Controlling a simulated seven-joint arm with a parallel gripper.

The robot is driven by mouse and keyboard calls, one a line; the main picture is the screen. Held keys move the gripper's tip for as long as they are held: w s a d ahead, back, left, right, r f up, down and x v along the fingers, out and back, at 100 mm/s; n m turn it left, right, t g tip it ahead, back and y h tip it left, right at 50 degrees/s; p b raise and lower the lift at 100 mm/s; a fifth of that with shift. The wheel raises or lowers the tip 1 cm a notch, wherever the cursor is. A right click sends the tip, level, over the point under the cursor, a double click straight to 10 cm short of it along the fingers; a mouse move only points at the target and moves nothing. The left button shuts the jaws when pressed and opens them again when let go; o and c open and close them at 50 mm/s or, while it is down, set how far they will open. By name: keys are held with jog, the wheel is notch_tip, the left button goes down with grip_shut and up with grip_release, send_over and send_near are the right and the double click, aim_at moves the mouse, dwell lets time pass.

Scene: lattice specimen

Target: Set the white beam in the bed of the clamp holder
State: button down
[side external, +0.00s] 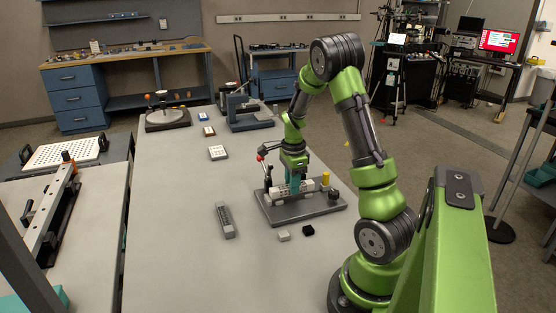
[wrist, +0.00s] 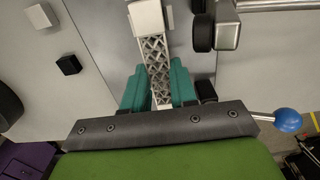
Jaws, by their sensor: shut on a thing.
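The white beam (wrist: 155,60) has a lattice middle and a solid block at its far end in the wrist view. My gripper (wrist: 158,88) has its teal fingers shut on the beam, one on each side. In the side view my gripper (side external: 293,187) points down over the clamp holder (side external: 302,211), a dark grey base plate with fittings. The beam (side external: 308,186) lies roughly lengthwise along the holder there, partly hidden by the fingers. I cannot tell whether it touches the bed or is just above it.
A white block (side external: 284,236), a black block (side external: 308,230) and a grey slotted bar (side external: 225,220) lie in front. The table's left front is clear.

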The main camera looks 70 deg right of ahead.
jog(key=shift+f, duration=0.85)
dwell(0.5)
jog(key=shift+c, duration=1.7)
grip_release()
jog(key=shift+r, duration=2.55)
